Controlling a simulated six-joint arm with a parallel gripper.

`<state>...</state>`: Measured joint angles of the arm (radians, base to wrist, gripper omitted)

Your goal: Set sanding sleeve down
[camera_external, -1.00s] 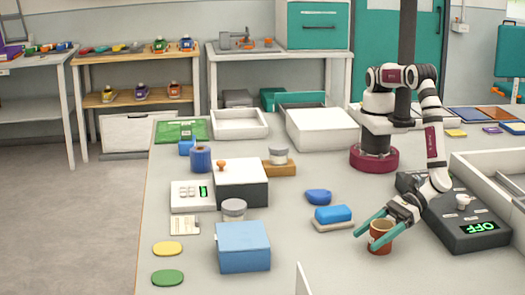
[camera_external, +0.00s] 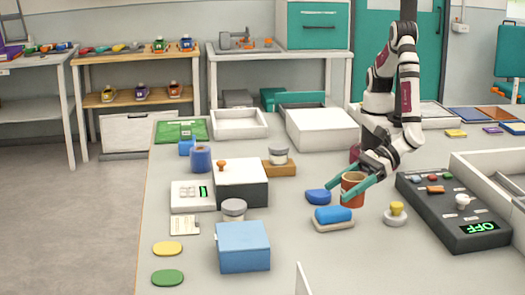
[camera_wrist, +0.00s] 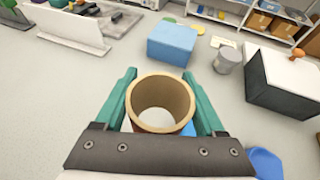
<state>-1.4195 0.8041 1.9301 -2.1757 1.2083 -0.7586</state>
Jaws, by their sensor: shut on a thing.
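The sanding sleeve (camera_external: 352,190) is a short, hollow reddish-brown cylinder, upright between the teal fingers of my gripper (camera_external: 350,193). My gripper is shut on it. In the wrist view the sleeve (camera_wrist: 160,104) shows its open top and tan inside between both fingers (camera_wrist: 161,112). In the external view it is just behind the blue block and right of the dark blue rounded piece. I cannot tell whether its base touches the table.
A blue block on a pale base (camera_external: 333,217) is close in front of the sleeve. A dark blue rounded piece (camera_external: 318,196) lies left. A grey base with a yellow knob (camera_external: 396,213) and the control box reading OFF (camera_external: 455,215) are right. The front table (camera_external: 350,265) is clear.

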